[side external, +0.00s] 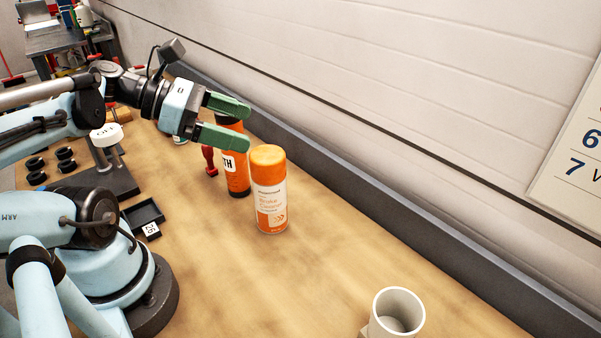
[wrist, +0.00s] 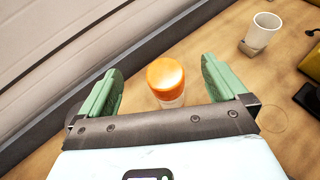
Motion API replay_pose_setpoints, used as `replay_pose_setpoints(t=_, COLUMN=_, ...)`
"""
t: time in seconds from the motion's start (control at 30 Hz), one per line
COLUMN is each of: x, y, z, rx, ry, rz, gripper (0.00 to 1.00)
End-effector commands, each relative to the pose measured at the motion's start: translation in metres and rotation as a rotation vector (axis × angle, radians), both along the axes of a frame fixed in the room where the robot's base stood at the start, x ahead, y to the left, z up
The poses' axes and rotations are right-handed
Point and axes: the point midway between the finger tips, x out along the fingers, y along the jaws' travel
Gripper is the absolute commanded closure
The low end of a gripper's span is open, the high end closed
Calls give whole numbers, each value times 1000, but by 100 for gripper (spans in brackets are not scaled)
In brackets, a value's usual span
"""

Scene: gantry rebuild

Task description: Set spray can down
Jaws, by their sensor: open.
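The spray can (side external: 270,195) is white and orange with an orange cap, and it stands upright on the wooden bench (side external: 330,265). My gripper (side external: 248,128) is open, with its two green fingers apart, above and to the left of the can in the side view. In the wrist view the can (wrist: 167,82) shows between and beyond the spread fingers of my gripper (wrist: 172,82). Neither finger appears to touch it.
A dark orange canister (side external: 236,170) stands close behind the can, near a red-handled tool (side external: 209,158). A white cup (side external: 396,312) stands at the front and shows in the wrist view (wrist: 262,32). A black tray (side external: 143,215) lies left.

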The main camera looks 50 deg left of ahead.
Motion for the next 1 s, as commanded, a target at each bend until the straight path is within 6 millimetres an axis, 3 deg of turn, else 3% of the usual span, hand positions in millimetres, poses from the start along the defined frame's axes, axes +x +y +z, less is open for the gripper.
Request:
replay_pose_setpoints(t=0.33, x=0, y=-1, z=65, rx=0, ry=0, rz=0, gripper=1)
replay_pose_setpoints(t=0.47, x=0, y=-12, z=59, rx=189, ry=9, rz=-190, gripper=1)
replay_pose_setpoints(t=0.77, x=1, y=-29, z=50, rx=684, ry=-38, rz=-788, gripper=1)
replay_pose_setpoints(t=1.0, x=12, y=-32, z=51, rx=1116, ry=-181, rz=-1498, gripper=1)
